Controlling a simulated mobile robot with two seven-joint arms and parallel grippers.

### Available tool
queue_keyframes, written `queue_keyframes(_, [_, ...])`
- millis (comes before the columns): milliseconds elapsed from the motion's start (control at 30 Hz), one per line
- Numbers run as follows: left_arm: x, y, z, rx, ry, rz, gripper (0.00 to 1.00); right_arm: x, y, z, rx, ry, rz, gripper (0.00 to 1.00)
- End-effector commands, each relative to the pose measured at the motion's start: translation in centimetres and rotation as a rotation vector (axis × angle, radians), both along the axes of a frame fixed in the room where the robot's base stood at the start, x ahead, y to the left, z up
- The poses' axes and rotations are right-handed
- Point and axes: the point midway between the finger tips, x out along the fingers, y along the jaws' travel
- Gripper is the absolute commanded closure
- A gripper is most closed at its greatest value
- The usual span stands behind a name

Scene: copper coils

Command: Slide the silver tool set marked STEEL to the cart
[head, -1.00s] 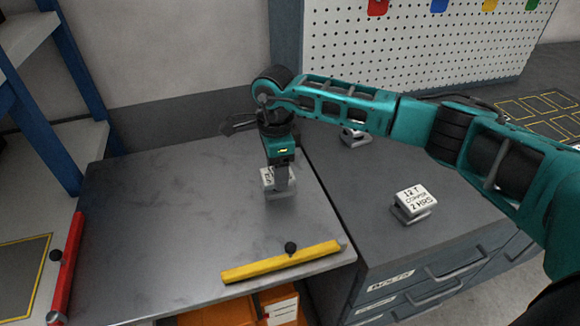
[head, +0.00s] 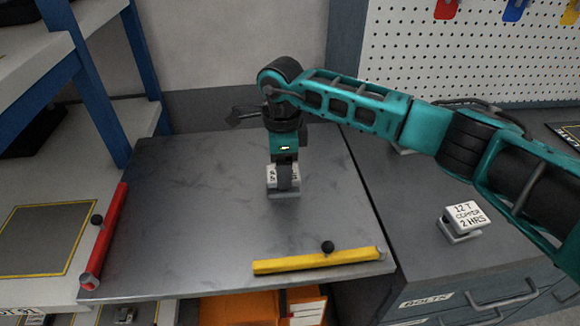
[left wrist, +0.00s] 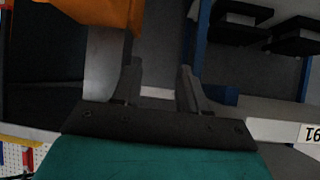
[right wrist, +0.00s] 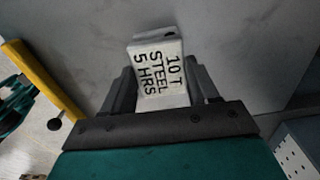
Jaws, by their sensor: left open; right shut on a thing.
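The silver tool set marked STEEL (head: 284,193) sits on the grey metal top of the cart (head: 200,220), toward its right side. Its white label reads "10 T STEEL 5 HRS" in the right wrist view (right wrist: 160,72). My right gripper (head: 284,180) reaches down from above and is shut on the tool set, with a finger on each side in the right wrist view. The gripper hides part of the label in the head view. My left gripper (left wrist: 158,88) is open and empty, away from the cart top.
A tool set marked "12 T COPPER 2 HRS" (head: 463,222) stands on the dark bench (head: 430,250) at right. A yellow bar (head: 318,261) edges the cart's front, a red bar (head: 104,236) its left. Blue-posted shelves (head: 98,100) stand left. The cart's middle is clear.

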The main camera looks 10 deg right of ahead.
Motion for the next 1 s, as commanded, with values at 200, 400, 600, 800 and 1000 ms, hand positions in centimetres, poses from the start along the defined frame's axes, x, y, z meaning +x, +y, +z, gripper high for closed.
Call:
queue_keyframes(200, [0.0,0.0,0.0,0.0,0.0,0.0,0.57,0.0,0.1,0.0,0.001,0.0,0.001,0.71])
queue_keyframes(400, [0.0,0.0,-0.8,0.0,0.0,0.0,0.57,0.3,1.6,-0.1,0.003,-0.001,0.003,0.71])
queue_keyframes(600, [0.0,0.0,-1.7,0.0,0.001,0.0,0.57,0.6,3.5,-0.1,0.003,-0.001,0.003,0.71])
queue_keyframes(800, [-0.1,0.0,-2.7,-0.001,0.003,0.0,0.57,0.9,5.4,-0.1,0.001,-0.002,0.002,0.71])
queue_keyframes(1000, [-0.2,0.0,-3.7,0.0,0.005,0.0,0.57,1.3,7.4,-0.1,0.002,-0.001,0.003,0.71])
